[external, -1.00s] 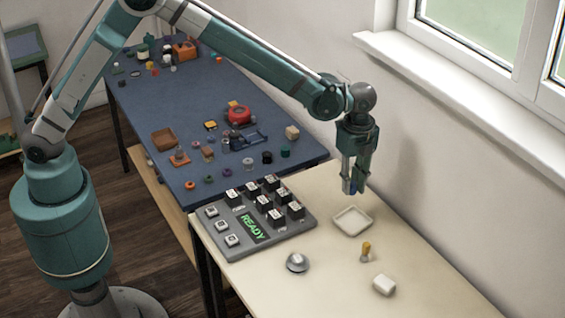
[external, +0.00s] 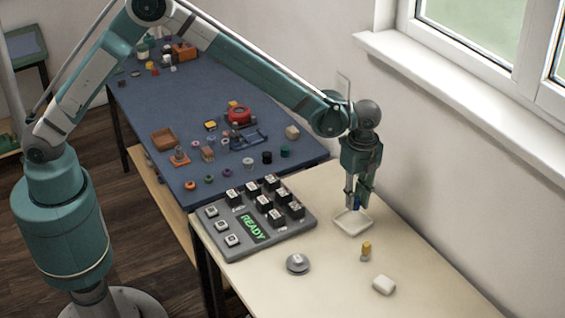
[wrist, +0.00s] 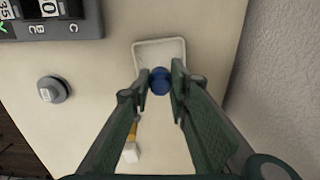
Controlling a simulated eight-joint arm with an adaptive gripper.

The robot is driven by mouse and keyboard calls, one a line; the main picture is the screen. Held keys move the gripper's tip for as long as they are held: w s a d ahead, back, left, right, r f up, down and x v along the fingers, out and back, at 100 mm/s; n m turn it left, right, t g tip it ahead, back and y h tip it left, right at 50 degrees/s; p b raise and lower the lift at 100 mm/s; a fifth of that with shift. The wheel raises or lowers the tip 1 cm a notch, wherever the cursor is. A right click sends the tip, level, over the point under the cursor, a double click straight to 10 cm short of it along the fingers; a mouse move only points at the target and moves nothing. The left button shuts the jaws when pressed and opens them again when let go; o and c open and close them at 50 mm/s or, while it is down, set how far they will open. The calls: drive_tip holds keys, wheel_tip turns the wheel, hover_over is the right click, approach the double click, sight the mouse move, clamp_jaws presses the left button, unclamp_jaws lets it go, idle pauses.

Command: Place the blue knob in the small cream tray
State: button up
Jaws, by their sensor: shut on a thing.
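The blue knob (wrist: 160,81) is held between the fingertips of my gripper (wrist: 160,88) in the wrist view. In the external view my gripper (external: 355,204) points down over the small cream tray (external: 352,230), and a bit of blue (external: 357,202) shows between its fingers. The cream tray also shows in the wrist view (wrist: 141,50), where the knob and fingers overlap its near part. The knob appears above the tray floor; I cannot tell the exact height.
A grey keypad panel (external: 222,254) reading READY stands left of the tray. The wall with a window sill (external: 450,90) is to the right.

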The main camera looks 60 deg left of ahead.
sight(353, 222)
drive_tip(key=shift+f, duration=1.15)
drive_tip(key=shift+f+b, duration=0.45)
drive_tip(key=shift+f, duration=1.45)
drive_tip(key=shift+f, duration=0.2)
drive_tip(key=o, duration=0.5)
drive_tip(key=shift+r, duration=0.2)
drive_tip(key=shift+r+p, duration=0.85)
drive_tip(key=shift+r, duration=5.15)
